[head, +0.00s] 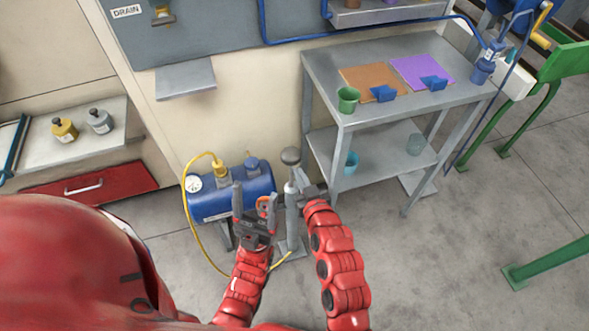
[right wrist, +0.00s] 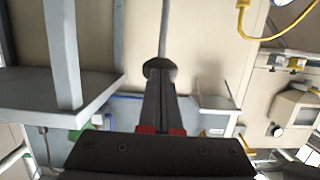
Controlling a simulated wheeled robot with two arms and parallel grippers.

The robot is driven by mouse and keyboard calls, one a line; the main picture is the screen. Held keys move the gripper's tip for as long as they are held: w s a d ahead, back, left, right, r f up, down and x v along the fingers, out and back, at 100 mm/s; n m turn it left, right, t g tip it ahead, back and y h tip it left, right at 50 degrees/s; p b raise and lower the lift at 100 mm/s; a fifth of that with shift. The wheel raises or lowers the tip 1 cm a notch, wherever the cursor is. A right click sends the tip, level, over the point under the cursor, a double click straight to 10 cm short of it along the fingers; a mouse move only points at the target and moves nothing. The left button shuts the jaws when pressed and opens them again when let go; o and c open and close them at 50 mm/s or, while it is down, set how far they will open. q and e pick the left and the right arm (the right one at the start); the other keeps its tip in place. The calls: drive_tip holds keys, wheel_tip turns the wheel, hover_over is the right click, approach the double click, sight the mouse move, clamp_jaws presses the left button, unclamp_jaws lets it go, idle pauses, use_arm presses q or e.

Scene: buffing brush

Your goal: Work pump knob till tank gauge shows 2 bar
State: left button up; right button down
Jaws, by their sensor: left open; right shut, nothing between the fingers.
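The blue tank (head: 240,196) stands on the floor by the wall. Its round white gauge (head: 194,183) is at its left end; the needle is too small to read. The pump (head: 292,222) stands upright right of the tank, with a dark round knob (head: 291,156) on top. My left gripper (head: 254,199) is open and empty, in front of the tank and left of the pump. My right gripper (head: 304,189) is shut and empty beside the pump. In the right wrist view, the knob (right wrist: 160,68) shows at its fingertips; I cannot tell whether they touch.
A metal table (head: 325,65) with a lower shelf stands close right of the pump, carrying a green cup (head: 348,99) and coloured mats. A yellow hose (head: 187,222) loops around the tank. A red drawer (head: 90,187) is at the left.

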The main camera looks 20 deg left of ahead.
drive_tip(key=v, duration=0.5)
drive_tip(key=shift+r, duration=0.1)
idle(1.6)
